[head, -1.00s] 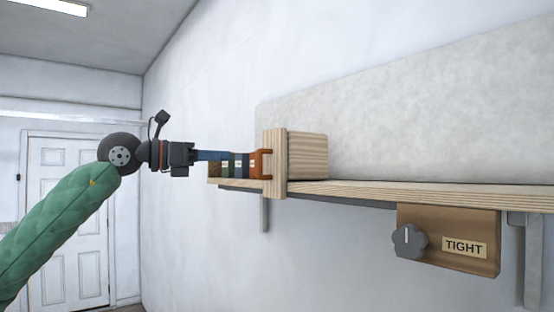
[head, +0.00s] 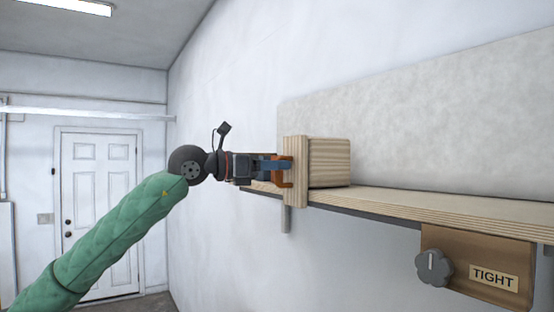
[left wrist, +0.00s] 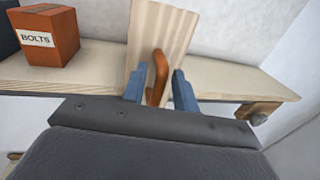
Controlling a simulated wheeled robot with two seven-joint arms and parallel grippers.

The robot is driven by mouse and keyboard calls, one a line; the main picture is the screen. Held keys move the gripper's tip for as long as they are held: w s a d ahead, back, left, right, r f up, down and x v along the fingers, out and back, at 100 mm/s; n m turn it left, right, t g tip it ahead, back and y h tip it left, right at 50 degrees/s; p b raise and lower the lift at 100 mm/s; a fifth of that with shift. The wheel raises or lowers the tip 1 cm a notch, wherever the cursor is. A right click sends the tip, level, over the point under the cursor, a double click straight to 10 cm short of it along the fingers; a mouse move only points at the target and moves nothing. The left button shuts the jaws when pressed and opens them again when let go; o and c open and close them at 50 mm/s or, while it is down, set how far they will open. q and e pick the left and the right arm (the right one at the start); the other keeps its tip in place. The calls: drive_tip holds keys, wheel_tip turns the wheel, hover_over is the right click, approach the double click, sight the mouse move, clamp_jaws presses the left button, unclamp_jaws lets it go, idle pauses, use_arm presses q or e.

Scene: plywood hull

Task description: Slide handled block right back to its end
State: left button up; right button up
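The handled block (head: 329,162) is pale striped wood with a taller front plate (head: 297,172) and an orange handle (head: 285,184). It sits on the plywood shelf (head: 420,204). In the left wrist view the plate (left wrist: 160,30) stands ahead, with the orange handle (left wrist: 158,72) upright on it. My left gripper (head: 276,167) is at the handle. In the left wrist view its two blue fingers (left wrist: 157,88) stand apart on either side of the handle, with a gap on each side. My right gripper is in neither view.
An orange box marked BOLTS (left wrist: 48,36) stands on the shelf, left of the block in the left wrist view, with a dark box beside it. A brown panel marked TIGHT (head: 480,270) with a grey knob (head: 434,268) hangs under the shelf. The shelf right of the block is clear.

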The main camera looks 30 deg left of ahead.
use_arm(q)
drive_tip(key=shift+w+d, duration=0.3)
drive_tip(key=shift+w, duration=0.05)
drive_tip(key=shift+s+a, duration=0.1)
clamp_jaws()
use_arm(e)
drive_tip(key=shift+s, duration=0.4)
